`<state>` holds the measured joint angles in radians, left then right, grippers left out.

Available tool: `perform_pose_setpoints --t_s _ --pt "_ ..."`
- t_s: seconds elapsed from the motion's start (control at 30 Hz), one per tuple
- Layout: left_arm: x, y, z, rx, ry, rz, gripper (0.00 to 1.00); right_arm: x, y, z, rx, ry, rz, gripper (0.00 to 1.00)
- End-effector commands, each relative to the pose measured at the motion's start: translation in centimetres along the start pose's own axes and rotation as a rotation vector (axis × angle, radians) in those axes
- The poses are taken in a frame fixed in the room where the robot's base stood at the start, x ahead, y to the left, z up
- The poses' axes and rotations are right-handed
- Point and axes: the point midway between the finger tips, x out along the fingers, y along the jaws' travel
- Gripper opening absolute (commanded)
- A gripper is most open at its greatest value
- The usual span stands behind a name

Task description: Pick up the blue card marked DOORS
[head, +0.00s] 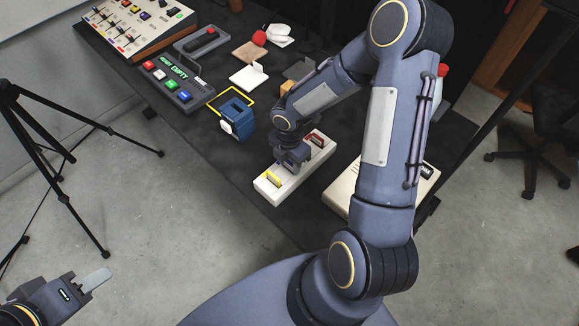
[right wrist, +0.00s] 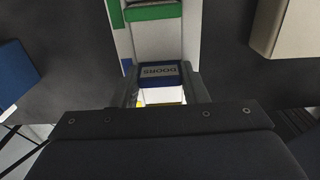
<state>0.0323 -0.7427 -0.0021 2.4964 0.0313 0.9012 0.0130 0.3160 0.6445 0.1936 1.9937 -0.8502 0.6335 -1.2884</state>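The blue card marked DOORS (right wrist: 160,72) shows in the right wrist view, its lettering upside down, between the two fingers of my right gripper (right wrist: 161,84). The fingers lie against its two sides with no clear gap. In the head view my right gripper (head: 292,158) is down at the middle of the white card rack (head: 270,190) and hides the blue card. I cannot tell whether the card is clear of its slot.
The rack also holds a yellow card (head: 273,179) and a red card (head: 317,139). A blue box-shaped holder (head: 238,116) stands left of it, a cream box (head: 343,190) right. A button panel (head: 173,82) lies farther back. A tripod (head: 50,150) stands left of the table.

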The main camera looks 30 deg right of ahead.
Motion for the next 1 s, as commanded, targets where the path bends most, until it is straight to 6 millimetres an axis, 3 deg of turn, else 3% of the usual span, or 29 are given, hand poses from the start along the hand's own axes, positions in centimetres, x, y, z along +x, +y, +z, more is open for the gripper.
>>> perform_pose_setpoints --t_s 0.13,0.53,0.7,1.0 --pt "0.0 0.0 0.0 0.000 0.000 0.000 0.36 0.0 0.0 0.0 0.000 0.000 0.000 0.18" --pt "0.1 0.0 0.0 0.000 0.000 0.000 0.36 -0.9 0.1 0.0 0.001 0.000 0.002 0.18" --pt "0.2 -0.1 0.1 0.000 0.000 0.000 0.36 -3.2 0.1 0.1 0.002 -0.002 0.004 0.18" --pt "0.2 -0.1 0.1 0.000 0.000 0.000 0.36 -9.2 -3.2 -3.6 -0.002 -0.004 0.006 0.18"
